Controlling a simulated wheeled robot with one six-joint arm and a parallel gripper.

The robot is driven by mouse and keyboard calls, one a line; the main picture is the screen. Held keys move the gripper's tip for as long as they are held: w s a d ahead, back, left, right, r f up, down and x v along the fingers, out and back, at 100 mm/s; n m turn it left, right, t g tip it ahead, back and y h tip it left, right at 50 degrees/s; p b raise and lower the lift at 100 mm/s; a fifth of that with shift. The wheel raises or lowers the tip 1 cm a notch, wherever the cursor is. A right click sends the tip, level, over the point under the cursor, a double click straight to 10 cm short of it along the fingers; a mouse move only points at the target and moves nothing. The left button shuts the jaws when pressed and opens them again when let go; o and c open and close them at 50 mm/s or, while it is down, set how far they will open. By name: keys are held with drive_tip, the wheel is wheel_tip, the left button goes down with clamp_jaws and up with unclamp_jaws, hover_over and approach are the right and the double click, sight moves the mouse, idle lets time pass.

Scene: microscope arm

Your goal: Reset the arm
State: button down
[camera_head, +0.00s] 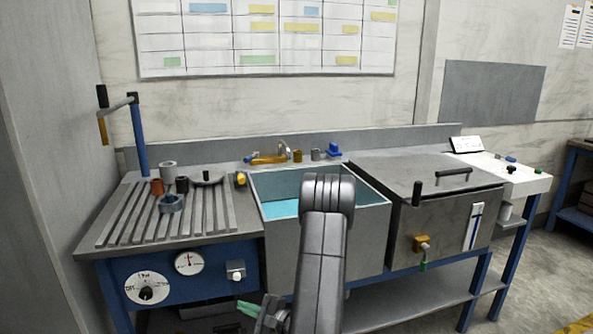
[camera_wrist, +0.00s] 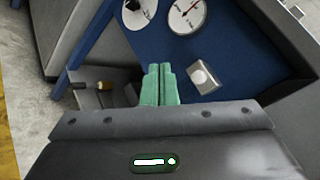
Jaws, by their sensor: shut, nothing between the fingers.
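My arm rises in the middle of the head view, in front of the sink, and bends down to the lower left. My gripper (camera_head: 246,308) has green fingers and sits low in front of the bench, below the blue control panel (camera_head: 207,270). In the wrist view my gripper (camera_wrist: 160,70) is shut with its green fingers together and nothing between them. No microscope shows in either view.
The bench holds a ribbed drainboard (camera_head: 120,224) with small cups, a sink (camera_head: 275,183) and a lidded steel tank (camera_head: 440,228). A blue post with a crank arm (camera_head: 140,140) stands at the back left. A lower shelf (camera_head: 400,309) runs under the bench. Floor at right is clear.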

drive_tip(key=w, duration=0.1)
drive_tip(key=w+a+b, duration=0.1)
drive_tip(key=w, duration=0.3)
drive_tip(key=shift+a+f+b, duration=0.2)
drive_tip(key=shift+f+b, duration=0.05)
drive_tip(key=shift+b, duration=0.05)
drive_tip(key=shift+w+b, duration=0.15)
drive_tip(key=shift+b, duration=0.6)
drive_tip(key=r+p, duration=0.1)
drive_tip(key=p, duration=0.3)
drive_tip(key=shift+s+p, duration=0.3)
drive_tip(key=shift+p, duration=0.05)
